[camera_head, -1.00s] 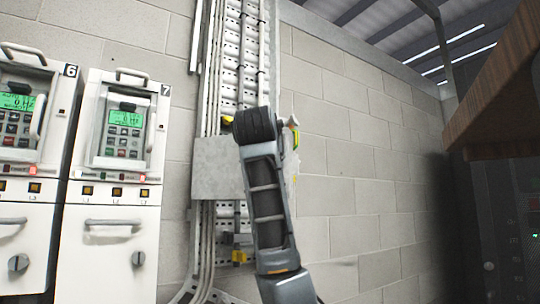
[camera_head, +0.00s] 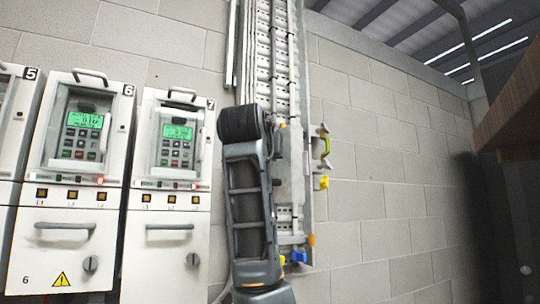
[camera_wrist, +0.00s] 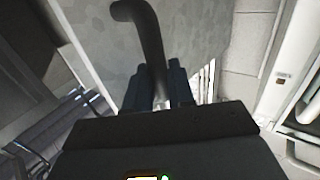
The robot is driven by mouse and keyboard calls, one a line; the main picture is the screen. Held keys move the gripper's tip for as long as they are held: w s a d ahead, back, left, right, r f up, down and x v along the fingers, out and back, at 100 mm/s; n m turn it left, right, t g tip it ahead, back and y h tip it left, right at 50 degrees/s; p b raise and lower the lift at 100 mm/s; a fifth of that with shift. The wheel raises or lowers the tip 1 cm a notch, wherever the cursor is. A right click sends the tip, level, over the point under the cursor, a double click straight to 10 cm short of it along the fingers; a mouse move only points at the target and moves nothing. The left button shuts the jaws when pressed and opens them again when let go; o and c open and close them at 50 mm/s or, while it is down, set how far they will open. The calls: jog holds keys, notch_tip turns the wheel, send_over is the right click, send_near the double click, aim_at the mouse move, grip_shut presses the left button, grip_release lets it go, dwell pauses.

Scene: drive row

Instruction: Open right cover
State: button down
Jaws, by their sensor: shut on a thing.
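A grey metal plate, seemingly the cover (camera_head: 291,165), is in front of the vertical cable tray, just right of my arm in the head view. It fills much of the upper wrist view as a mottled grey panel (camera_wrist: 90,40). A dark bent handle (camera_wrist: 145,35) stands out from it. My gripper (camera_wrist: 160,82) is shut on this handle, with a finger on either side. In the head view my own arm hides the gripper and handle. How far the cover stands open I cannot tell.
White drive cabinets, with number 7 (camera_head: 168,225) nearest and number 6 (camera_head: 70,250) beside it, stand left of my arm. The cable tray (camera_head: 262,60) runs up the block wall (camera_head: 380,200). Small coloured fittings (camera_head: 325,147) stick out right of the plate. A dark cabinet fills the right edge.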

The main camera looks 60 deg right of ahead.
jog(key=shift+w+r, duration=0.15)
jog(key=c, duration=1.4)
grip_release()
jog(key=shift+o, duration=0.9)
jog(key=shift+w+d, duration=0.15)
jog(key=shift+d, duration=0.05)
jog(key=shift+o, duration=0.6)
jog(key=b+v, duration=0.2)
jog(key=v, duration=0.6)
jog(key=shift+f, duration=0.2)
